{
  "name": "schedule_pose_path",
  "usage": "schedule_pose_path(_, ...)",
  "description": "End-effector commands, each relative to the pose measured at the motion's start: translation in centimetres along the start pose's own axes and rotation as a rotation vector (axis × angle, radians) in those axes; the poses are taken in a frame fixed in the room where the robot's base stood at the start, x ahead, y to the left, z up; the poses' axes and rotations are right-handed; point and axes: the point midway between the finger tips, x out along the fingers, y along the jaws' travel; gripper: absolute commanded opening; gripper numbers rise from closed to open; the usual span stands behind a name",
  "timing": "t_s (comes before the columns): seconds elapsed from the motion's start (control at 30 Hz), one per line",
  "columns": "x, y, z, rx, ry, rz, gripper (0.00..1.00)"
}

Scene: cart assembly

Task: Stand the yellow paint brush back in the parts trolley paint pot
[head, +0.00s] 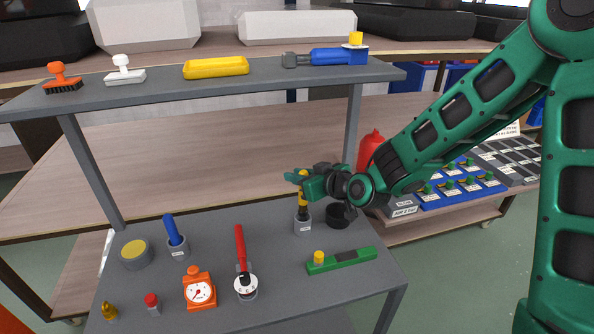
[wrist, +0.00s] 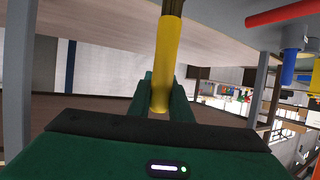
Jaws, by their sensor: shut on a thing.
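The yellow paint brush (head: 302,201) is upright in the head view, with my gripper (head: 298,178) shut across its upper part. Its dark lower end meets the mouth of a small grey labelled pot (head: 303,228) on the trolley's lower shelf. How deep it sits in the pot is hidden. In the wrist view, the yellow handle (wrist: 167,60) runs between the fingers of my gripper (wrist: 160,95), with a dark end at the top edge. The pot does not show clearly in the wrist view.
A black cup (head: 338,216) stands right beside the grey pot. A green block tool (head: 342,260), a red-handled tool (head: 241,250), an orange gauge (head: 200,291) and a pot with a blue handle (head: 174,233) share the lower shelf. The upper shelf (head: 215,86) and its posts rise behind.

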Motion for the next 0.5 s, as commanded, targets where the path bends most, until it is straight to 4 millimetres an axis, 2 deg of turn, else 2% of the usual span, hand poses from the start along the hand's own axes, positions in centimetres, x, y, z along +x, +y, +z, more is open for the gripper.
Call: schedule_pose_path(0.5,1.3,-0.1,3.2,0.001,0.0,-0.002,0.0)
